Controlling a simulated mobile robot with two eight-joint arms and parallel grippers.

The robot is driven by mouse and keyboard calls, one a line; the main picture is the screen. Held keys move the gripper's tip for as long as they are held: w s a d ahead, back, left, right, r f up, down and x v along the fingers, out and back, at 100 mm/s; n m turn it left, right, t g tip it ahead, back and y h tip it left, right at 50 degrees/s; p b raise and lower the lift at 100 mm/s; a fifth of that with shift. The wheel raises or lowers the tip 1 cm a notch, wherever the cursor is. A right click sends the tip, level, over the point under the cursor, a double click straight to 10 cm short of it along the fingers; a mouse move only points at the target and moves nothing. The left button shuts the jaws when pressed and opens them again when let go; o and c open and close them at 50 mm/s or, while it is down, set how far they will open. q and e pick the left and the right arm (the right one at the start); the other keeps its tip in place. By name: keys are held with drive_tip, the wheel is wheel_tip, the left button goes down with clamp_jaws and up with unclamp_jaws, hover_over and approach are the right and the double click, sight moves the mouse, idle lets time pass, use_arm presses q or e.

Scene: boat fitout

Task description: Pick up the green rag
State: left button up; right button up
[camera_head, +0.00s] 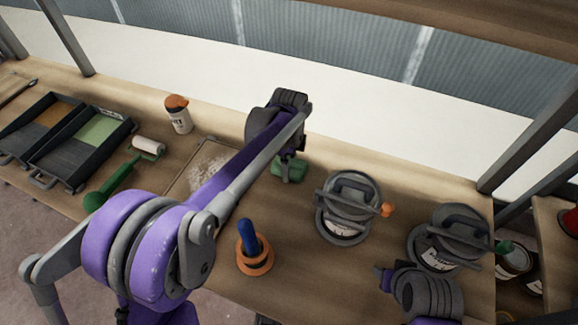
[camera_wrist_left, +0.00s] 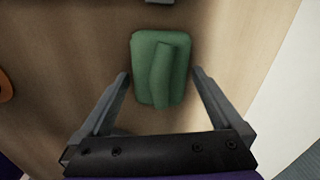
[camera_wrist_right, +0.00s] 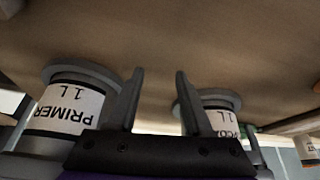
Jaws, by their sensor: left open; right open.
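The green rag (camera_head: 291,170) lies folded on the wooden bench, right of the sanded board. In the left wrist view the green rag (camera_wrist_left: 158,68) sits between the spread fingers of my left gripper (camera_wrist_left: 160,85), which is open. In the head view my left gripper (camera_head: 288,168) is directly above the rag and hides part of it. I cannot tell whether the fingers touch the rag. My right gripper (camera_wrist_right: 158,80) is open and empty, and its wrist view shows paint cans beyond the fingers. In the head view only its wrist shows at the lower right.
Two lidded cans, one nearer (camera_head: 348,210) and one farther right (camera_head: 445,238), stand right of the rag. A bottle (camera_head: 178,115), a roller (camera_head: 148,146) and paint trays (camera_head: 130,125) are at left.

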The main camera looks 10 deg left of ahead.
use_arm(q)
drive_tip(key=shift+f, duration=0.4)
drive_tip(key=shift+c, duration=0.3)
drive_tip(key=c, duration=0.9)
drive_tip(key=shift+r, duration=0.15)
drive_tip(key=shift+c, duration=0.2)
wheel_tip(320, 180, up, 10)
drive_tip(key=shift+f+p, duration=0.1)
drive_tip(key=shift+p, duration=0.4)
